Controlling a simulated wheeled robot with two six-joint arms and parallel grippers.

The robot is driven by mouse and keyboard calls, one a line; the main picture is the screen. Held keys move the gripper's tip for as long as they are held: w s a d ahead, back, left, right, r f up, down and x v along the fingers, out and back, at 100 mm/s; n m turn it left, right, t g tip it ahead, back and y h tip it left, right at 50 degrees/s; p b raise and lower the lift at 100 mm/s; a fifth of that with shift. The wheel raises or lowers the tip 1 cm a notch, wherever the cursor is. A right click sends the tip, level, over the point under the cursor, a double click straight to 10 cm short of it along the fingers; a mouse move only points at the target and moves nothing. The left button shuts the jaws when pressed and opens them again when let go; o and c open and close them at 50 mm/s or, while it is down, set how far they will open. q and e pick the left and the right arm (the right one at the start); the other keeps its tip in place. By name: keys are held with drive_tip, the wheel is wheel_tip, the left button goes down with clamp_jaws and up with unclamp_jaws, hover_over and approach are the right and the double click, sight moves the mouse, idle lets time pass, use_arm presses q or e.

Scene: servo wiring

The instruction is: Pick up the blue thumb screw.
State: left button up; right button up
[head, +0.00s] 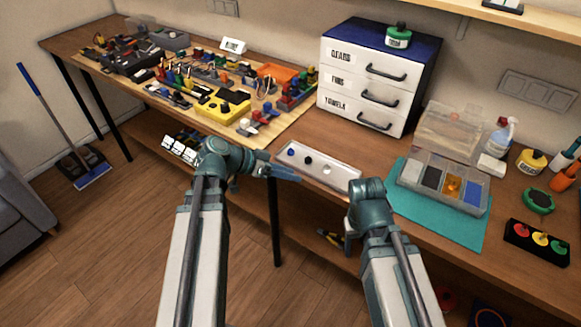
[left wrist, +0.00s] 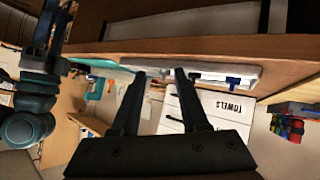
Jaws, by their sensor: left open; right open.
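The blue thumb screw (head: 291,152) stands near the left end of a long white tray (head: 345,178) at the table's front edge. It also shows, upside down, in the left wrist view (left wrist: 233,82), right of the fingers. My left gripper (head: 296,175) is open and empty, just in front of the tray and apart from the screw. Its two spread fingers show in the left wrist view (left wrist: 160,73). My right gripper is open at the upper left of the left wrist view (left wrist: 60,12); in the head view its fingers are mostly hidden by its arm.
A black piece (head: 308,160) and a pale round spot (head: 327,169) share the tray. A white drawer cabinet (head: 340,88) stands behind. A divided box (head: 487,200) on a teal mat (head: 455,229) is at the right. A crowded wooden board (head: 285,127) lies left.

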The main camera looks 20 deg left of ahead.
sight(290, 149)
use_arm(q)
drive_tip(key=w+a+r+t+h+b, duration=0.1)
drive_tip(key=a+t+b, duration=0.15)
drive_tip(key=a, duration=0.35)
drive_tip(key=w+a+t+b, duration=0.2)
drive_tip(key=a+t, duration=0.2)
drive_tip(key=a, duration=0.2)
drive_tip(key=shift+m, duration=0.3)
drive_tip(key=b+x, duration=0.1)
drive_tip(key=x, duration=0.3)
drive_tip(key=b+x, duration=0.1)
drive_tip(key=x, duration=0.3)
drive_tip(key=shift+d+f, duration=0.15)
drive_tip(key=shift+d, duration=0.3)
use_arm(e)
wheel_tip(290, 149, down, 9)
drive_tip(key=shift+r, duration=0.2)
use_arm(q)
drive_tip(key=shift+w+d+f+g, duration=0.2)
drive_tip(key=shift+w+f+g, duration=0.05)
drive_tip(key=b+x, duration=0.1)
drive_tip(key=x, duration=0.3)
drive_tip(key=shift+w+d+f+b, duration=0.15)
drive_tip(key=shift+d+f+b, duration=0.1)
drive_tip(key=shift+b, duration=0.1)
drive_tip(key=shift+a, duration=0.1)
use_arm(e)
drive_tip(key=shift+f, duration=0.85)
use_arm(q)
clamp_jaws()
